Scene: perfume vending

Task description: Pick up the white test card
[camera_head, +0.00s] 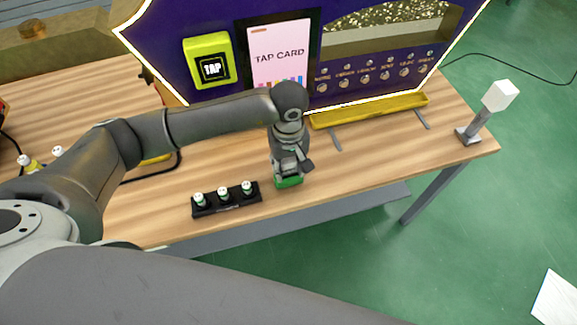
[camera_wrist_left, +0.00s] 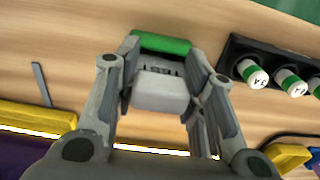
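The white test card (camera_wrist_left: 160,92) shows in the left wrist view as a pale block with upside-down dark lettering, above a green block (camera_wrist_left: 165,42). The green part also shows in the head view (camera_head: 289,182), under my left gripper near the table's front edge. My left gripper (camera_head: 290,172) points down over it. In the left wrist view, its two fingers (camera_wrist_left: 160,75) lie on either side of the card, very close to its edges. I cannot tell whether they press on it. The card is hidden behind the gripper in the head view. My right gripper is not in view.
A black rack (camera_head: 227,207) with three small bottles stands just left of the gripper on the wooden table (camera_head: 365,160). The purple vending machine with its yellow tray (camera_head: 375,109) stands behind. A white block on a stand (camera_head: 500,95) is at the right corner.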

